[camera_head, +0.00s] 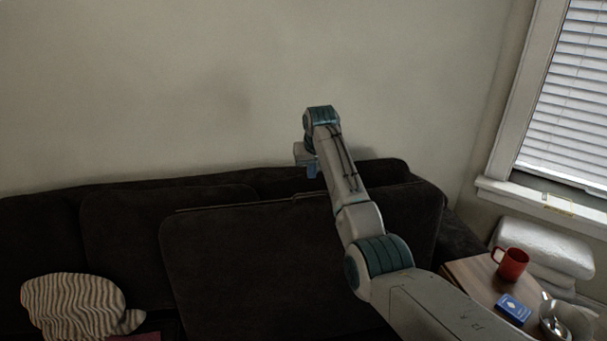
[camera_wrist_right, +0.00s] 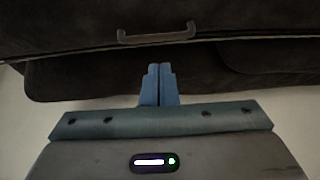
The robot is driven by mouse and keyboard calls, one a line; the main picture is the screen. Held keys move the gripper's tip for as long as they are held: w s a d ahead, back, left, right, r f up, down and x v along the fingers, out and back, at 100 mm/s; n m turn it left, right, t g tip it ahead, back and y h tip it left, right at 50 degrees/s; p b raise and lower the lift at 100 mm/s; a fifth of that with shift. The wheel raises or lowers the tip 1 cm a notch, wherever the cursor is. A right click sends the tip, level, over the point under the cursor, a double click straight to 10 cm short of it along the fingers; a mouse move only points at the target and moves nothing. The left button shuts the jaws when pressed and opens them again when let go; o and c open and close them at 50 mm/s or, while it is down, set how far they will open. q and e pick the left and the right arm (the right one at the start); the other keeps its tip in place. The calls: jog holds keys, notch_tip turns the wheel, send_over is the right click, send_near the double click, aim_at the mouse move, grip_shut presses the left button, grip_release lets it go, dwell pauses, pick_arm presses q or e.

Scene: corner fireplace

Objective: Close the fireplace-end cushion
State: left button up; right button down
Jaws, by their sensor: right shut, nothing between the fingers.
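A large dark brown seat cushion (camera_head: 250,265) of the sofa stands raised, its upper edge in front of the backrest. No fireplace shows, so I cannot tell from it which end this is. In the right wrist view a dark handle (camera_wrist_right: 157,35) sits near the edge of a dark panel (camera_wrist_right: 80,25), apparently this cushion. My right gripper (camera_head: 311,171) hangs behind the cushion's upper edge, by the backrest. Its blue fingers (camera_wrist_right: 160,70) are shut and empty, and in the wrist view they point toward the handle with a gap between. My left gripper is out of view.
The sofa backrest (camera_head: 120,225) runs along a plain wall (camera_head: 200,90). A striped pillow (camera_head: 70,305) lies at the lower left. At right, a wooden side table (camera_head: 480,280) holds a red mug (camera_head: 511,264), a blue box (camera_head: 513,309) and a metal bowl (camera_head: 560,320), near folded white bedding (camera_head: 545,245).

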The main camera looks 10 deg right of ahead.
send_over(309, 202)
jog(key=shift+f+p, duration=0.4)
jog(key=shift+f, duration=3.4)
